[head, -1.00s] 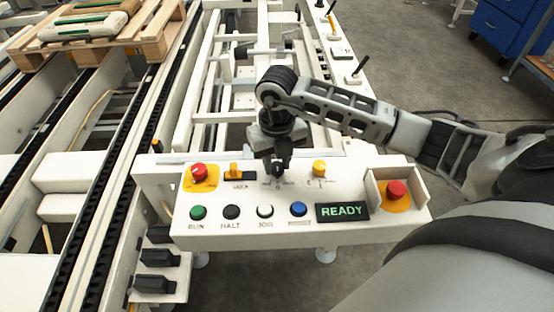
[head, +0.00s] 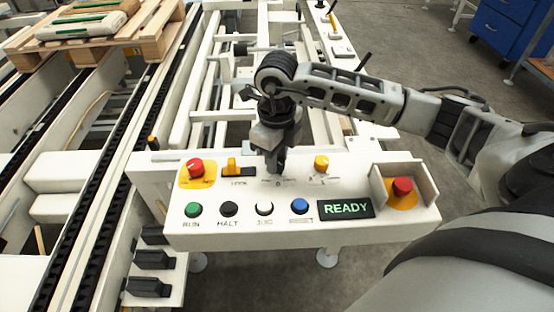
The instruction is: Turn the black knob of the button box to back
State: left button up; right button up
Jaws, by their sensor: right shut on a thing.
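The white button box (head: 330,232) stands in the middle of the head view. My right gripper (head: 274,172) points down at the back middle of its top panel, between the yellow lock switch and a yellow knob. It is shut on the black knob, which is mostly hidden behind the fingers, so I cannot read its direction. My left gripper is not in view.
A red button (head: 195,168) is at left, the yellow lock switch (head: 233,168) beside it, the yellow knob (head: 321,162) at right. Green, black, white and blue buttons line the front with a READY display (head: 345,208). A shrouded red button (head: 402,186) is far right.

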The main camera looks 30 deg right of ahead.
pick_arm(q)
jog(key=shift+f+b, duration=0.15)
jog(key=shift+b, duration=0.25)
pick_arm(e)
jog(key=shift+n, duration=0.8)
jog(key=shift+r, duration=0.1)
jog(key=o, duration=1)
jog(key=shift+c, duration=0.2)
pick_arm(q)
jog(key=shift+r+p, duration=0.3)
jog(key=shift+p, duration=0.2)
pick_arm(e)
notch_tip(320, 180, up, 16)
